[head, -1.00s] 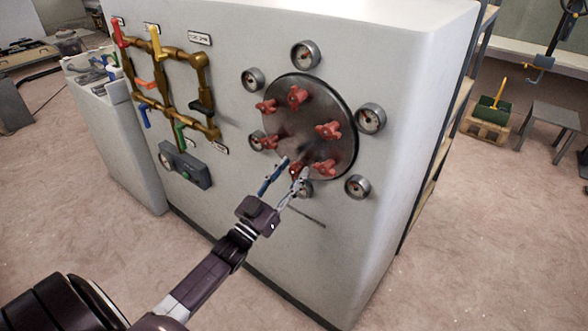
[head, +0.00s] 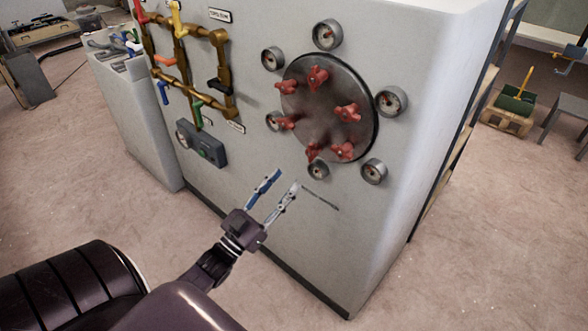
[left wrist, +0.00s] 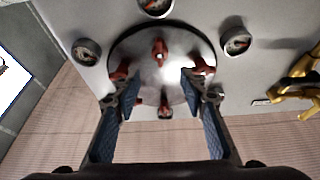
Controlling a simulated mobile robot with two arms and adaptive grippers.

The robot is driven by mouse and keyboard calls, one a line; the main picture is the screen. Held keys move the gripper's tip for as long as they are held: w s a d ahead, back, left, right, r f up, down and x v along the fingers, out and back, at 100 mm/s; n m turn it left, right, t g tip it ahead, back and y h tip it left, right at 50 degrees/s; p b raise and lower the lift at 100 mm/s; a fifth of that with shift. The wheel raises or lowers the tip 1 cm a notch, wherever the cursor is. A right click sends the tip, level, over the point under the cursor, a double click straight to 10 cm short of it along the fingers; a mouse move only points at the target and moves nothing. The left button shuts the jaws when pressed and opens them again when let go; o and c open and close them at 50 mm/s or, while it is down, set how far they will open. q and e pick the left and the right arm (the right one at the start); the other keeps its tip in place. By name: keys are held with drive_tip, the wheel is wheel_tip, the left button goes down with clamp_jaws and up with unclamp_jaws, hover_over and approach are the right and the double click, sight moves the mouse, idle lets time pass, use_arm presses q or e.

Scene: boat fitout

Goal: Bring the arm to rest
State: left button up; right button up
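My left gripper (head: 277,190) is open and empty. It is in front of the grey cabinet (head: 265,212), below and left of the round dark plate (head: 330,105) with several red knobs (head: 347,112). In the head view its fingers are clear of the knobs. In the left wrist view the open fingers (left wrist: 157,88) frame the plate (left wrist: 150,90), with a red knob (left wrist: 159,52) beyond them. My right gripper is in neither view.
Several round gauges (head: 327,34) surround the plate. Brass pipes with coloured levers (head: 182,65) and a grey box (head: 202,146) are on the cabinet's left. The floor in front is clear.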

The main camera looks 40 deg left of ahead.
use_arm(q)
drive_tip(key=s+d+f+g+y, duration=0.1)
drive_tip(key=s+f+g, duration=0.2)
drive_tip(key=f, duration=0.9)
drive_tip(key=s+d+f+n+g+y, duration=0.15)
drive_tip(key=f+g, duration=0.25)
drive_tip(key=f, duration=0.7)
drive_tip(key=s+d+f+g, duration=0.1)
drive_tip(key=s+f+g, duration=0.25)
drive_tip(key=f, duration=0.85)
drive_tip(key=s+d+f+m+g, duration=0.1)
drive_tip(key=s+d+f+g, duration=0.1)
drive_tip(key=s+f, duration=0.45)
drive_tip(key=s+d+f+g, duration=0.3)
drive_tip(key=s+f, duration=0.3)
drive_tip(key=f, duration=0.1)
drive_tip(key=s+d+f+g, duration=0.2)
drive_tip(key=s+f, duration=0.1)
drive_tip(key=s, duration=0.4)
drive_tip(key=s+d+f+m+g, duration=0.1)
drive_tip(key=s+d+f+g, duration=0.1)
drive_tip(key=s, duration=0.5)
drive_tip(key=s+d+f+g, duration=0.2)
drive_tip(key=s+f, duration=0.1)
drive_tip(key=s, duration=0.4)
drive_tip(key=shift+f+m, duration=0.35)
drive_tip(key=shift+o, duration=0.4)
drive_tip(key=shift+h, duration=0.25)
